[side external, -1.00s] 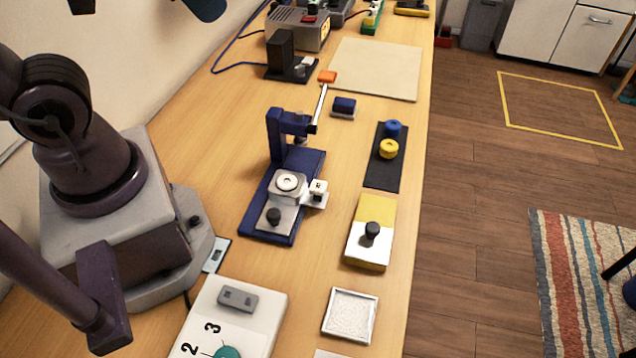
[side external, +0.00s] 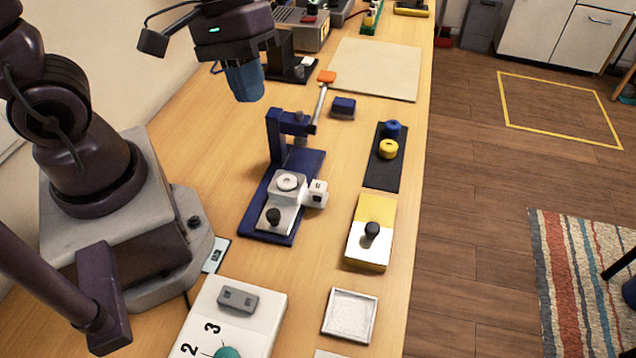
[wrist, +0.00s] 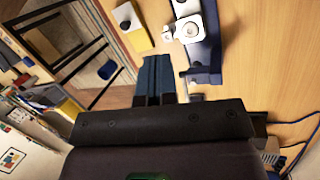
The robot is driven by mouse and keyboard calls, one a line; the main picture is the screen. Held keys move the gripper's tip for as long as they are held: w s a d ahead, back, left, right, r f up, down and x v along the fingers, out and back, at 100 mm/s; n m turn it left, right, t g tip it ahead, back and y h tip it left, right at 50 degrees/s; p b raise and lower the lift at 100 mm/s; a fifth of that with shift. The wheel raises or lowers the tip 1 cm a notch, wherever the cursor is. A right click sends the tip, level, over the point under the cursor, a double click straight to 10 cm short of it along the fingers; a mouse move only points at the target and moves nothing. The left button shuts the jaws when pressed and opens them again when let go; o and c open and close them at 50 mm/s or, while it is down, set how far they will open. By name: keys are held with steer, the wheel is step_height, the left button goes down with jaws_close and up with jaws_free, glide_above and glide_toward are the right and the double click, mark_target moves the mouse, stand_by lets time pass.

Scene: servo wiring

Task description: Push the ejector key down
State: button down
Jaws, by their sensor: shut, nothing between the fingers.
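A dark blue press (side external: 277,135) stands upright on its base mid-table, with a lever ending in an orange grip (side external: 326,77). On its base are a pale round-topped fixture (side external: 287,183), a black knob (side external: 273,216) on a metal plate, and a small white block (side external: 315,193) at the right side. I cannot tell for certain which part is the ejector key. My gripper (side external: 248,97) is shut and empty, pointing down in the air, behind and left of the press's upright in the side view. In the wrist view its blue fingers (wrist: 157,62) are together beside the press (wrist: 208,45).
A yellow block with a black knob (side external: 371,231) and a black strip (side external: 380,175) with blue and yellow rings lie to the right. A white tray (side external: 349,315) and a numbered white board (side external: 263,308) are in front. A pale board (side external: 378,68) lies behind.

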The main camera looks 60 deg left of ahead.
steer(key=w+d+f+n+h, duration=0.35)
steer(key=f+n, duration=0.35)
steer(key=n, duration=0.6)
steer(key=n+t, duration=0.4)
steer(key=n, duration=0.9)
glide_above(318, 183)
steer(key=shift+f+h, duration=0.35)
steer(key=shift+f, duration=0.7)
steer(key=shift+f, duration=4.4)
steer(key=shift+f, duration=0.4)
